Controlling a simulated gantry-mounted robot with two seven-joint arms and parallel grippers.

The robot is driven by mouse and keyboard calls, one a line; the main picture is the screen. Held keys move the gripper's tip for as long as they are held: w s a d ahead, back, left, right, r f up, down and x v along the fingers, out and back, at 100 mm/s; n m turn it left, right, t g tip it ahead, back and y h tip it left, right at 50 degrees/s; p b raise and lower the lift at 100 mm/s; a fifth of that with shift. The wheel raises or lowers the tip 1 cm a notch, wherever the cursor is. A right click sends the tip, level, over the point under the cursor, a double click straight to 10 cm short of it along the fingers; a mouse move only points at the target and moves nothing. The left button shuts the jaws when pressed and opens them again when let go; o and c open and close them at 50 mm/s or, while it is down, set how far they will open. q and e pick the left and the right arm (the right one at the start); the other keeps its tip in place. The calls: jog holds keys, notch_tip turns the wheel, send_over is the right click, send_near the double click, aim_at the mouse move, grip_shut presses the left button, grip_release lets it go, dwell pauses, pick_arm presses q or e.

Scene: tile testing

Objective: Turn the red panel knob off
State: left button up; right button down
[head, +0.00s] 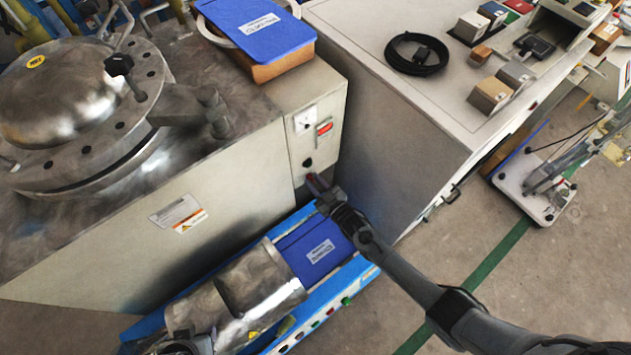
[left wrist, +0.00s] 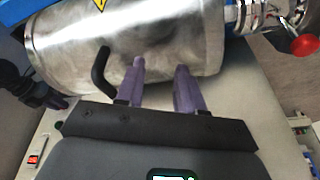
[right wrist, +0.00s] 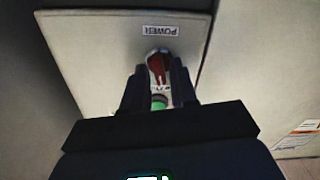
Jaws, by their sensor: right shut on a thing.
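The red panel knob (right wrist: 157,68) shows in the right wrist view, below a POWER label (right wrist: 159,31) that appears upside down. My right gripper (right wrist: 158,80) is shut on the knob, with one dark finger on each side. In the head view my right gripper (head: 322,188) reaches the lower front of the beige cabinet (head: 240,180). There its fingers mostly hide the knob. My left gripper (left wrist: 160,66) is open in the left wrist view, its two purple-grey fingers apart and empty. They point at a shiny metal cylinder (left wrist: 75,52).
A blue bench (head: 335,280) with a metal cylinder (head: 262,285) stands below. A second beige cabinet (head: 400,140) is close on the right. Open floor (head: 500,265) lies at lower right.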

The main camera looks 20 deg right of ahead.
pick_arm(q)
jog(key=shift+d+r, duration=0.15)
jog(key=shift+r, duration=0.05)
pick_arm(e)
jog(key=shift+n, duration=1.6)
jog(key=c, duration=1.2)
grip_release()
